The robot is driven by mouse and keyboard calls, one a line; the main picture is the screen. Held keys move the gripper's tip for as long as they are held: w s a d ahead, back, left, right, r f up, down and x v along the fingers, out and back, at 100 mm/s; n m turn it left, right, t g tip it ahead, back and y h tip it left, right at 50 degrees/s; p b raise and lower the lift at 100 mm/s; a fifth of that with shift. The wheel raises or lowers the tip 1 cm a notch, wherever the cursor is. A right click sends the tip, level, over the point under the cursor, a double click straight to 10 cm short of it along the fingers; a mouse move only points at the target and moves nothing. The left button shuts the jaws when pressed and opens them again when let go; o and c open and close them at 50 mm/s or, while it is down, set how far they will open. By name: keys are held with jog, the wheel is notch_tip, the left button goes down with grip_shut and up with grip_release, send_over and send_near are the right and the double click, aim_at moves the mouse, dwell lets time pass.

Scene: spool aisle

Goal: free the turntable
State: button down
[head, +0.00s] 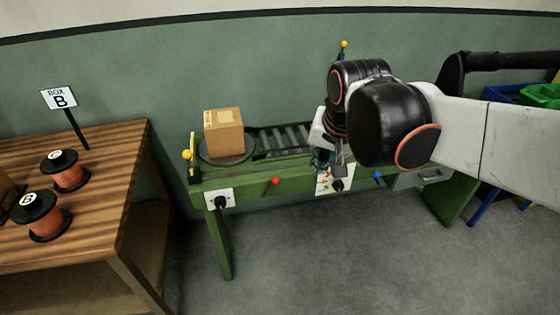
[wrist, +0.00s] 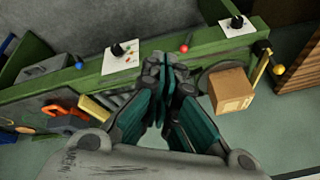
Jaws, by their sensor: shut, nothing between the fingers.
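The turntable (head: 215,160) is a dark round disc at the left end of a green bench. A closed cardboard box (head: 223,132) stands upright on it and covers most of its top. In the wrist view the turntable (wrist: 204,82) shows beside and under the box (wrist: 231,90), right of my fingers. My gripper (head: 337,168) is over the bench's front side, well right of the box and apart from it. In the wrist view my gripper (wrist: 167,64) is shut with its fingertips together and nothing between them.
A roller track (head: 282,140) runs right from the turntable. A yellow-topped post (head: 187,155) stands left. A wooden table (head: 100,185) holds spools (head: 67,172) and a "BOX B" sign (head: 59,98).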

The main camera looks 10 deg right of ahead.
jog(key=w+m+g+p, duration=0.15)
jog(key=w+m, duration=0.25)
jog(key=w, duration=0.4)
jog(key=m+g+p, duration=0.4)
jog(key=m+p, duration=0.1)
jog(key=m, duration=0.5)
send_over(288, 176)
jog(key=s+d, duration=0.3)
notch_tip(288, 176, down, 18)
jog(key=f, duration=0.1)
jog(key=shift+w+a+r, duration=0.1)
jog(key=shift+r, duration=0.15)
jog(key=f+b, duration=0.1)
jog(key=f, duration=0.2)
jog(key=f+b, duration=0.1)
jog(key=f, duration=0.3)
jog(key=f+b, duration=0.1)
jog(key=f, duration=0.2)
jog(key=shift+s+f+b, duration=0.3)
jog(key=shift+f, duration=0.05)
jog(key=a, duration=0.1)
jog(key=a+r, duration=0.1)
jog(key=a, duration=0.1)
jog(key=shift+w+r+b, duration=0.25)
jog(key=shift+b, duration=0.1)
jog(key=shift+w+a+r, duration=0.15)
jog(key=shift+a+r, duration=0.15)
jog(key=shift+a, duration=0.05)
